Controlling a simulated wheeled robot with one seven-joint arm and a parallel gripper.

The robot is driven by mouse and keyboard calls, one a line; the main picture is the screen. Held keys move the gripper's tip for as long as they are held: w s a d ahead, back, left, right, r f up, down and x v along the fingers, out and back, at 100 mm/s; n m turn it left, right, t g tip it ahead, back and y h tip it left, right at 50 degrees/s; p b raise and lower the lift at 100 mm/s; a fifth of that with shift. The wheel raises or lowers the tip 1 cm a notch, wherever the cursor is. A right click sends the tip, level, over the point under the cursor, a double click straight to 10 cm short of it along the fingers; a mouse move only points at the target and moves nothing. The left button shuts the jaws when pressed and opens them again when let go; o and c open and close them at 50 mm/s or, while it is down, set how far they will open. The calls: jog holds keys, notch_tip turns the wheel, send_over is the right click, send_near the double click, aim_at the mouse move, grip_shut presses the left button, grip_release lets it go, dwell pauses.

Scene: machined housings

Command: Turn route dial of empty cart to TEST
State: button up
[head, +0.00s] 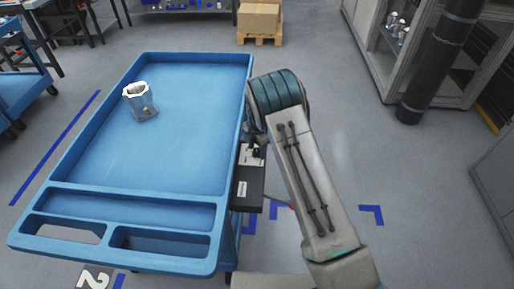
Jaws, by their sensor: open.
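A blue cart (100,165) fills the left and middle of the head view, and one machined housing (141,102) stands in its tray. A dark box (249,199) with white labels is mounted on the cart's right side. My gripper (254,146) is at the upper part of this box, mostly hidden by my own arm, and is open. A small dark part shows there against a white label, but I cannot make out the route dial, its pointer or the word TEST. I cannot tell whether the fingers touch anything.
Another blue cart (20,90) is at the left edge. A carton (258,17) sits on a pallet (260,38) at the back. A grey cabinet (385,62) and a dark column (436,65) stand at right. Floor right of my arm is clear.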

jog(key=c, duration=1)
jog(key=shift+o, duration=0.2)
